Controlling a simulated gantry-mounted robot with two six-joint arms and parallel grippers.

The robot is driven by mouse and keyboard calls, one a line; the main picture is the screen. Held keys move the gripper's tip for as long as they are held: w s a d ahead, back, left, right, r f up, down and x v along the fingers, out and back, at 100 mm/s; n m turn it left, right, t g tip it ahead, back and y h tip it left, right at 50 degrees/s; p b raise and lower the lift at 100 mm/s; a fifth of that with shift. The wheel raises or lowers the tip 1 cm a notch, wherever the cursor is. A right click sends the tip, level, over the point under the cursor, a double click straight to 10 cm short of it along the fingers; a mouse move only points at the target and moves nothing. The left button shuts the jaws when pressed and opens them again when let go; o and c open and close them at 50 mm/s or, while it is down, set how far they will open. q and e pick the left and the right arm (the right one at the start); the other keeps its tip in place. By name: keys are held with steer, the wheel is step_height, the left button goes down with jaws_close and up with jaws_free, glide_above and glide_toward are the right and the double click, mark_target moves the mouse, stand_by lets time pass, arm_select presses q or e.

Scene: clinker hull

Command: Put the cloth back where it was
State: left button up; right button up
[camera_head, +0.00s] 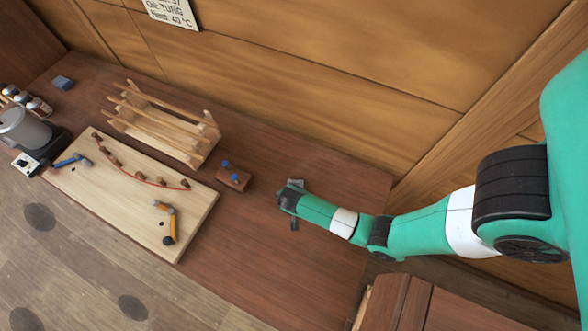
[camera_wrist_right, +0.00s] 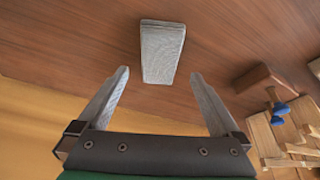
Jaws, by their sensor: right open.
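A pale grey, folded-looking oblong (camera_wrist_right: 162,52), which may be the cloth, lies flat on the brown bench ahead of my right gripper (camera_wrist_right: 165,95) in the wrist view. The two fingers are spread apart with nothing between them; the oblong is beyond their tips, roughly centred. My left gripper is out of view.
A wooden block with blue pegs (camera_head: 233,178) stands left of my gripper, also in the wrist view (camera_wrist_right: 264,84). A slatted wooden rack (camera_head: 165,122), a pale board (camera_head: 120,190) with tools, and a metal pot (camera_head: 24,128) are farther left. The bench front is clear.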

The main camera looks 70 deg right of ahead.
arm_select(q)
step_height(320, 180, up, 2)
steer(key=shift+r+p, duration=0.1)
steer(key=shift+p, duration=0.55)
arm_select(e)
steer(key=v, duration=0.6)
steer(key=shift+r, duration=0.15)
